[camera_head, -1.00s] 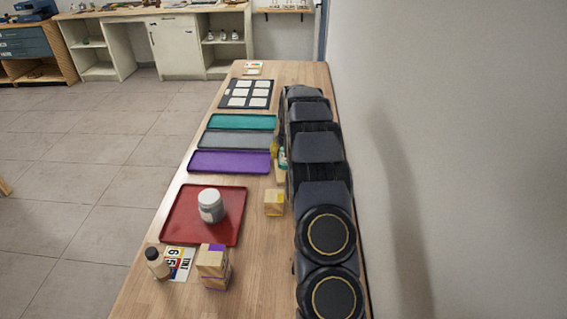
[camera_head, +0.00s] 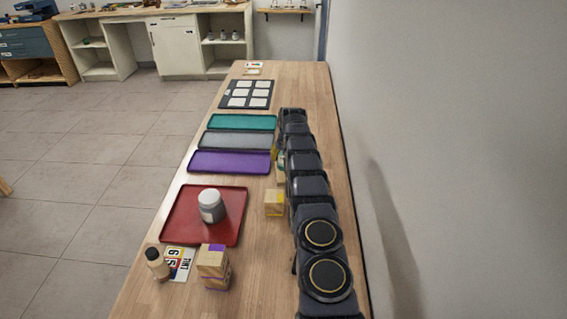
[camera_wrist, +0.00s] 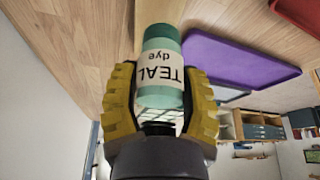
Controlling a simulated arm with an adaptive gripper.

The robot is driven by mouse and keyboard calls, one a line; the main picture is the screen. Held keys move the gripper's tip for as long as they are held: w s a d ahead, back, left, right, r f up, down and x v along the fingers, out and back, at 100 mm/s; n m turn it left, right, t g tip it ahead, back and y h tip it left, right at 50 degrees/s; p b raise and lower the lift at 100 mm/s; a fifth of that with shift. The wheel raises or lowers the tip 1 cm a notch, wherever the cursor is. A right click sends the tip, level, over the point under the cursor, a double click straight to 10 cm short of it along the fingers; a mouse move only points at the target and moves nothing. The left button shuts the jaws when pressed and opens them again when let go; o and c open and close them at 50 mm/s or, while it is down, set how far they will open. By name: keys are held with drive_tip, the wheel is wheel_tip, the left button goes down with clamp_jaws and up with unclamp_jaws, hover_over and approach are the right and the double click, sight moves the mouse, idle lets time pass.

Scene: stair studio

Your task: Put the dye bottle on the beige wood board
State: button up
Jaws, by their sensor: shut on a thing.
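The dye bottle (camera_wrist: 161,72) is teal with a white label reading "TEAL dye". In the wrist view it sits between the yellow fingers of my gripper (camera_wrist: 162,95), which is shut on it. In the head view the bottle (camera_head: 281,158) is a small teal patch beside my arm, right of the trays; my arm hides most of it. A pale beige strip, apparently the beige wood board (camera_head: 280,179), shows just below the bottle there. It also shows behind the bottle in the wrist view (camera_wrist: 146,14). I cannot tell whether bottle and board touch.
Purple (camera_head: 230,162), grey (camera_head: 236,139) and teal (camera_head: 242,122) trays lie left of my gripper. A yellow-marked wood block (camera_head: 274,203) stands nearer. A red tray (camera_head: 179,215) holds a grey jar (camera_head: 211,206). Stacked blocks (camera_head: 213,266) and a cream bottle (camera_head: 157,264) stand in front. The wall is close right.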

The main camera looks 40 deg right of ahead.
sight(283, 163)
drive_tip(key=shift+w+d+f, duration=0.1)
drive_tip(key=shift+f, duration=1.6)
drive_tip(key=shift+f, duration=0.1)
drive_tip(key=o, duration=1.1)
drive_tip(key=shift+c, duration=0.2)
drive_tip(key=shift+v, duration=0.8)
drive_tip(key=v, duration=1)
drive_tip(key=shift+r, duration=0.25)
